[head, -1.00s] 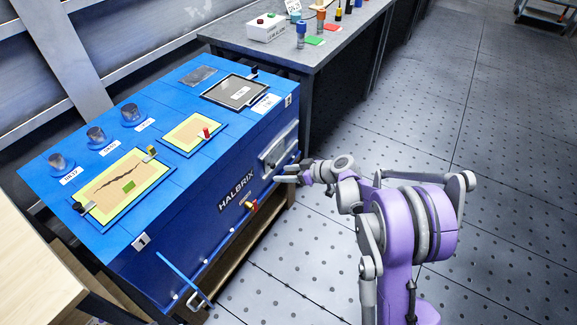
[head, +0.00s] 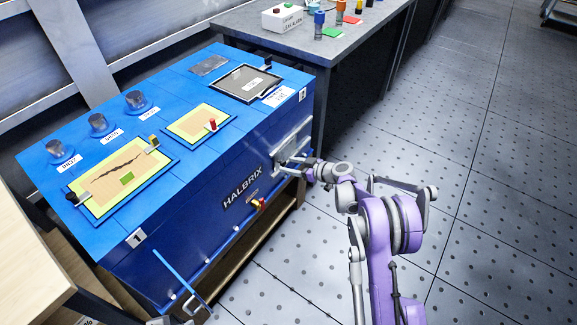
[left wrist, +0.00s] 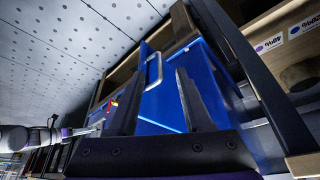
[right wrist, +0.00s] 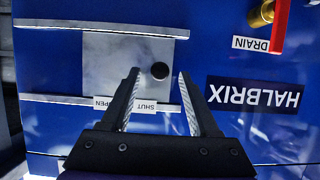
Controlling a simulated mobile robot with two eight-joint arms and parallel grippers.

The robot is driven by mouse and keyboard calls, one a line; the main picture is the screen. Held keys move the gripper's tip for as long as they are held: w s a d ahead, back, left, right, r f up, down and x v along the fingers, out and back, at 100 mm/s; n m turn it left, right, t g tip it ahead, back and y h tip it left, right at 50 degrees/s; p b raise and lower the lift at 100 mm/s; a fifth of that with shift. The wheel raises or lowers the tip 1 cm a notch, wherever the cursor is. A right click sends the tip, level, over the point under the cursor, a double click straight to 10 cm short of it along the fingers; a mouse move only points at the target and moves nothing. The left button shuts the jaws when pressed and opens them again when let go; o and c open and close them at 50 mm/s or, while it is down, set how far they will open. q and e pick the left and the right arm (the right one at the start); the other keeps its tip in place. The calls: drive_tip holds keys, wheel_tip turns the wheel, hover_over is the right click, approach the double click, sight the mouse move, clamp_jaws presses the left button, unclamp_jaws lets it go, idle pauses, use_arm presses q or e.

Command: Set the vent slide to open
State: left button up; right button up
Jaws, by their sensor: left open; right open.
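The vent slide (right wrist: 100,62) is a bright metal plate between two rails on the blue cabinet's front, upside down in the right wrist view. Its dark round knob (right wrist: 160,71) is above the SHUT label (right wrist: 145,106); the OPEN label (right wrist: 104,103) is partly hidden by a finger. My right gripper (right wrist: 158,74) is open, with the knob between its fingertips in that view; contact cannot be told. In the head view the slide (head: 291,141) is partly behind my right gripper (head: 284,168).
The HALBRIX plate (right wrist: 255,95) and red DRAIN handle (right wrist: 281,25) are beside the slide. The blue cabinet's top (head: 180,90) carries knobs and panels. A grey bench (head: 340,40) stands behind. A wooden table (head: 30,265) is at the left.

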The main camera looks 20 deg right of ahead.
drive_tip(key=shift+w+a+f, duration=0.2)
drive_tip(key=shift+w+a, duration=0.15)
drive_tip(key=shift+w, duration=0.1)
clamp_jaws()
idle(1.2)
